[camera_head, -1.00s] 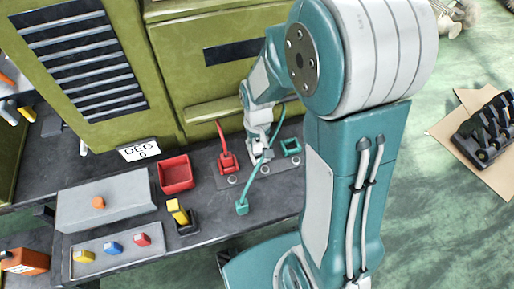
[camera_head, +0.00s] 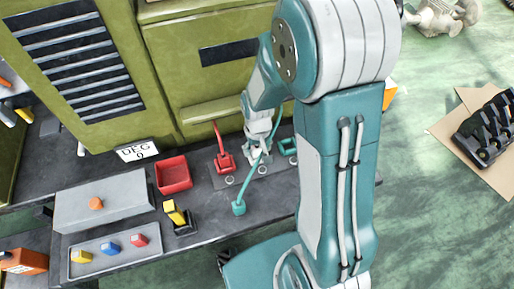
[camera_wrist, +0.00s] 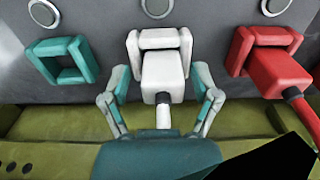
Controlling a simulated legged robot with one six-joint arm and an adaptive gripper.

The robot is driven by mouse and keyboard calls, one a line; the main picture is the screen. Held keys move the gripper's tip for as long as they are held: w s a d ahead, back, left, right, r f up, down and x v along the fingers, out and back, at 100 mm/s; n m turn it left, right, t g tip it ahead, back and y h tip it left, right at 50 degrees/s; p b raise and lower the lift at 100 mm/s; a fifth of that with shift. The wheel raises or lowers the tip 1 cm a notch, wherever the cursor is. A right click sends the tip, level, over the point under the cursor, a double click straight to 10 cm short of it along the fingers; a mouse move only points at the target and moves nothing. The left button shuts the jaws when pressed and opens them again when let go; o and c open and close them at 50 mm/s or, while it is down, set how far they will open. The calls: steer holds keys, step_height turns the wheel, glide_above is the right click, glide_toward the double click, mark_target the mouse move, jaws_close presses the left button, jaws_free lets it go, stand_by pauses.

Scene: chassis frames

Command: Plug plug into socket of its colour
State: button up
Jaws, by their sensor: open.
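A teal plug (camera_head: 239,208) with a teal cable lies on the bench near its front edge. The teal socket (camera_wrist: 62,62) is an empty square frame; it also shows in the head view (camera_head: 288,146). A red plug (camera_wrist: 275,72) sits in the red socket (camera_wrist: 240,48); that red plug also shows in the head view (camera_head: 224,162). A white plug (camera_wrist: 164,77) sits in the white socket (camera_wrist: 160,39) between them. My gripper (camera_wrist: 162,88) is open, with its fingers on either side of the white plug. In the head view my gripper (camera_head: 258,156) largely hides that plug.
A red bin (camera_head: 173,173), a yellow-topped black holder (camera_head: 180,218) and a grey tray (camera_head: 112,250) with small coloured blocks stand left on the bench. A green cabinet (camera_head: 190,80) rises behind. Round grey buttons (camera_wrist: 157,7) line the socket panel.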

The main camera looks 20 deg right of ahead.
step_height(320, 180, up, 12)
steer(key=s+r+t, duration=0.5)
steer(key=s+r, duration=0.8)
steer(key=s, duration=0.1)
steer(key=shift+r+t, duration=0.2)
steer(key=shift+t, duration=0.1)
steer(key=shift+a, duration=0.1)
